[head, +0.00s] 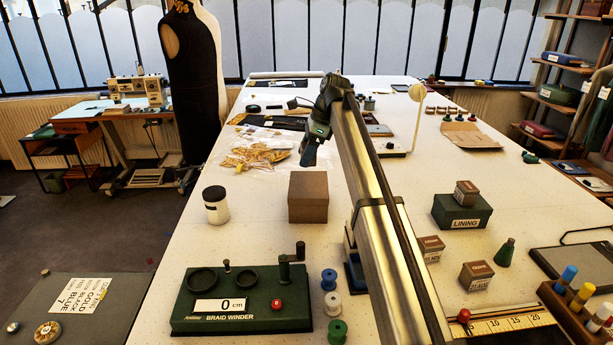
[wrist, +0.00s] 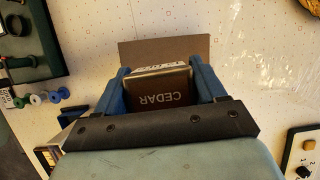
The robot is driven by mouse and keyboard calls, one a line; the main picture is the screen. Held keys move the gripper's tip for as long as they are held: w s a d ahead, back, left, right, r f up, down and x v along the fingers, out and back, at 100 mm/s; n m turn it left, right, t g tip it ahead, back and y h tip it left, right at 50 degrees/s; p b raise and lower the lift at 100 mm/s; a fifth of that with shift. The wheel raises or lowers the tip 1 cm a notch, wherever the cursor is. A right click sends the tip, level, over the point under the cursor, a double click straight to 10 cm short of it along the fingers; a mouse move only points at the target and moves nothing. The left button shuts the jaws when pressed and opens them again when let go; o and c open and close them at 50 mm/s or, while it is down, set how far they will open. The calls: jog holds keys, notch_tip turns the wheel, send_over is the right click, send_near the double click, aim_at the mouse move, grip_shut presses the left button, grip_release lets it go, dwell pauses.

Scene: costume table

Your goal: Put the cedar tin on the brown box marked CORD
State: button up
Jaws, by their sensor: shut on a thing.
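My gripper (head: 309,153) hangs over the far side of a plain brown box (head: 308,198) in the head view. In the wrist view my gripper (wrist: 160,80) is shut on the cedar tin (wrist: 162,92), a dark brown tin with CEDAR on its lid, upside down in the picture. The brown box (wrist: 190,48) shows just beyond the tin there. The tin is hardly visible in the head view. I cannot read CORD on the box; a pale lettered strip by the tin is only partly seen.
A white jar (head: 215,205) stands left of the box. The green braid winder (head: 245,310) and spools (head: 331,302) are in front. A green LINING box (head: 462,212) and small brown tins (head: 476,275) stand at right. A clear bag (head: 255,155) lies behind left.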

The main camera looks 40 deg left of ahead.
aim_at(301, 184)
jog(key=shift+f, duration=3.45)
jog(key=shift+f, duration=0.15)
jog(key=o, duration=1.1)
jog(key=v, duration=1.2)
